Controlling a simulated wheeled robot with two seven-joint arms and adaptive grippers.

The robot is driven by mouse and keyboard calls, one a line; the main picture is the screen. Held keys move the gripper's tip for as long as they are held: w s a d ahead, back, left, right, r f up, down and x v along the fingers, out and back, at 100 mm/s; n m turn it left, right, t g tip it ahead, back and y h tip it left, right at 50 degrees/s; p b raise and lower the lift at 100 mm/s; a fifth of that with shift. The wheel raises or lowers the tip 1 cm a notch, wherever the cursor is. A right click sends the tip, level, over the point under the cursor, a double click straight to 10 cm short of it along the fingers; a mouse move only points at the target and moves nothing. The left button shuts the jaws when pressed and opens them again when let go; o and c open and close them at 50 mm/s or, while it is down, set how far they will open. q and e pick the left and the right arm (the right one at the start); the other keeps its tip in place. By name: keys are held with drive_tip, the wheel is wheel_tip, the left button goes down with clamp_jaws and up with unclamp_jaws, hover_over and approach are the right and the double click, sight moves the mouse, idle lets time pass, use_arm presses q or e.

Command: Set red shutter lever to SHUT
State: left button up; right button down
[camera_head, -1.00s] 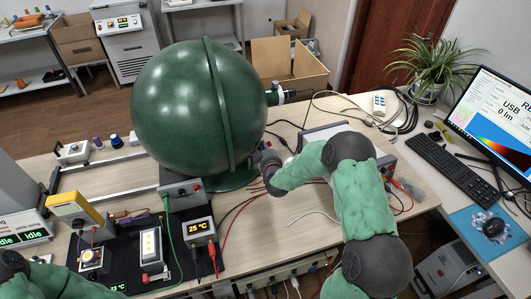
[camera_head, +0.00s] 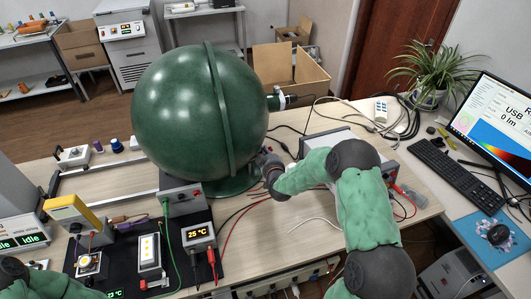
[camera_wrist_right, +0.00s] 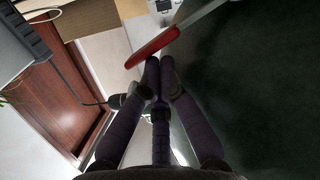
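The red shutter lever (camera_wrist_right: 152,47) shows in the right wrist view as a red grip on a pale metal bar, lying slanted just beyond my fingertips. I cannot make it out in the head view. My right gripper (camera_wrist_right: 159,62) has its fingertips nearly together with nothing visible held between them. Its tips are very near the red grip; whether they touch it is unclear. In the head view the right gripper (camera_head: 267,160) is beside the lower right of the large green sphere (camera_head: 195,110), partly hidden. My left arm shows at the lower left; its gripper is out of frame.
A grey box (camera_head: 330,140) stands behind my right arm, with cables around it. A black mat (camera_head: 205,262) with several instruments lies at the front left. A keyboard (camera_head: 445,168) and a monitor (camera_head: 495,120) are at the right. The green sphere stands close to my right gripper.

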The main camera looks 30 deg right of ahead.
use_arm(q)
drive_tip(key=shift+f, duration=0.25)
use_arm(e)
drive_tip(key=shift+d+f, duration=0.1)
drive_tip(key=shift+f, duration=0.05)
use_arm(q)
wheel_tip(320, 180, down, 7)
drive_tip(key=b, duration=0.7)
drive_tip(key=shift+d+f+b, duration=0.2)
drive_tip(key=shift+d+b, duration=0.2)
use_arm(e)
drive_tip(key=shift+s+d+f+m+y, duration=0.1)
drive_tip(key=shift+d+f+m+y, duration=0.2)
drive_tip(key=shift+f, duration=0.5)
drive_tip(key=shift+s+d+f+m+y, duration=0.1)
drive_tip(key=shift+d+f+m, duration=0.2)
drive_tip(key=shift+f+m, duration=0.35)
drive_tip(key=shift+s+d+f+m+y, duration=0.1)
drive_tip(key=shift+d+f+m+y, duration=0.15)
drive_tip(key=shift+f, duration=0.65)
use_arm(q)
drive_tip(key=shift+s, duration=0.1)
drive_tip(key=shift+s, duration=0.1)
